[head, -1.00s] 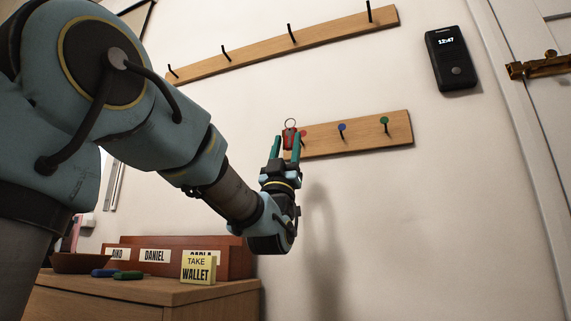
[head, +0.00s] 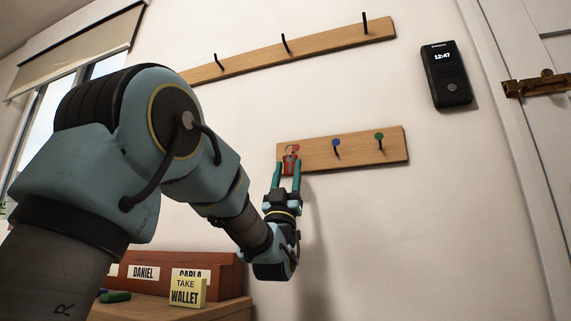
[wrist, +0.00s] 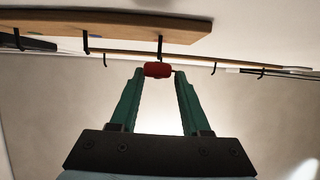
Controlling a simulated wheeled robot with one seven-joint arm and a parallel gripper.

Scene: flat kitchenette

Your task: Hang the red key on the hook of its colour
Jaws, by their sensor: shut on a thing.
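The red key (head: 291,163) is held upright between the fingertips of my gripper (head: 287,172), in front of the left end of the small wooden hook board (head: 370,152). The red-marked hook (head: 296,148) is just above the key, mostly hidden behind the key's top. I cannot tell whether the key's ring is around the hook. In the wrist view the red key (wrist: 157,70) is pinched between the green fingers, with a dark hook (wrist: 160,47) directly above it in the picture.
The blue-marked hook (head: 336,145) and green-marked hook (head: 379,140) to the right are bare. A longer hook rail (head: 260,60) is above. A dark clock device (head: 446,75) hangs at the right. A letter box (head: 222,275) and a yellow note (head: 187,289) stand below on a cabinet.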

